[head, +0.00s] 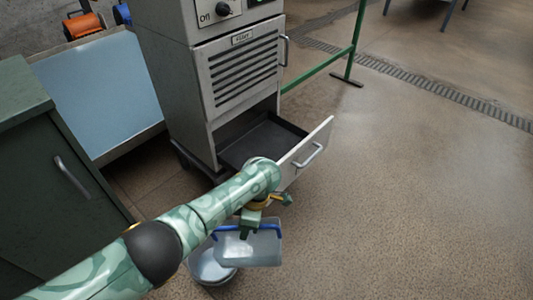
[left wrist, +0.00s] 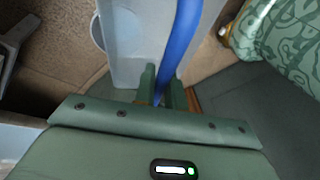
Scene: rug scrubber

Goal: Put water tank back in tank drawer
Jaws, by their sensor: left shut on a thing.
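The water tank (head: 262,250) is a translucent pale box with a blue handle. It hangs from my left gripper (head: 250,222), in front of and below the open tank drawer (head: 262,142). In the left wrist view the gripper fingers (left wrist: 163,88) are closed on the tank's blue handle (left wrist: 180,40), with the tank's pale wall (left wrist: 135,45) beside it. The drawer is pulled out of the lower part of the grey machine. Its dark tray looks empty, though my arm hides part of its near edge. My right gripper is not in view.
A round metal pan or bucket (head: 208,265) stands on the floor, partly behind the tank. A dark green cabinet (head: 55,165) and a blue panel (head: 98,88) are at left. A green rail (head: 340,60) stands behind. The floor at right is clear.

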